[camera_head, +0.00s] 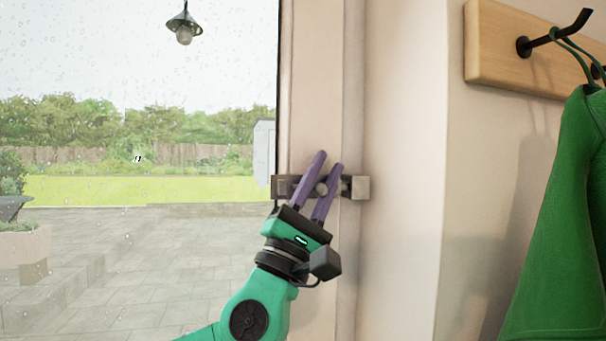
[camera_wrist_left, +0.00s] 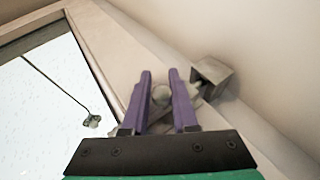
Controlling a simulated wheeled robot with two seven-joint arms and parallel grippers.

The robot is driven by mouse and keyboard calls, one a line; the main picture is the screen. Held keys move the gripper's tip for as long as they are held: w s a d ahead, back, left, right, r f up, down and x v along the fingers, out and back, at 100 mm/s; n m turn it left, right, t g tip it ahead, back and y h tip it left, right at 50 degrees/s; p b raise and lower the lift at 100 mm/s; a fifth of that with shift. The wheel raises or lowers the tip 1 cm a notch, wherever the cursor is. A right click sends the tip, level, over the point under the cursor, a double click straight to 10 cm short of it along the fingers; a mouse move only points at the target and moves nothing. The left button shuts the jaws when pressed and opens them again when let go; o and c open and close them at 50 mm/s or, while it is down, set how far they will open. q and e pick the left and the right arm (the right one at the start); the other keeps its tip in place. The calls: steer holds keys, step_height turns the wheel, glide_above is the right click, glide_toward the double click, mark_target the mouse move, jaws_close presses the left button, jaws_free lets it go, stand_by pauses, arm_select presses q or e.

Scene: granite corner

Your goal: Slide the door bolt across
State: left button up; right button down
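The door bolt (camera_head: 281,187) is a grey metal bolt mounted on the pale door frame, with a round knob (camera_head: 321,188). The knob also shows in the left wrist view (camera_wrist_left: 161,94). A square metal keeper (camera_head: 357,187) sits at the bolt's right; it shows in the left wrist view (camera_wrist_left: 212,76) too. My left gripper (camera_head: 327,161) is at the bolt, its two purple fingers on either side of the knob with a gap between them. Whether a finger touches the knob I cannot tell. The fingers hide part of the bolt. My right gripper is not in view.
A glass door pane (camera_head: 140,130) with raindrops fills the left, showing a patio and lawn outside. A wooden rail (camera_head: 490,50) with a black hook (camera_head: 550,38) and a green garment (camera_head: 562,230) hang on the right wall. The wall between is bare.

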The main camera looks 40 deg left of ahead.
arm_select(q)
steer(key=shift+w+f, duration=0.15)
steer(key=shift+f, duration=0.05)
steer(key=b+v, duration=1.4)
steer(key=b, duration=0.1)
steer(key=shift+s, duration=0.4)
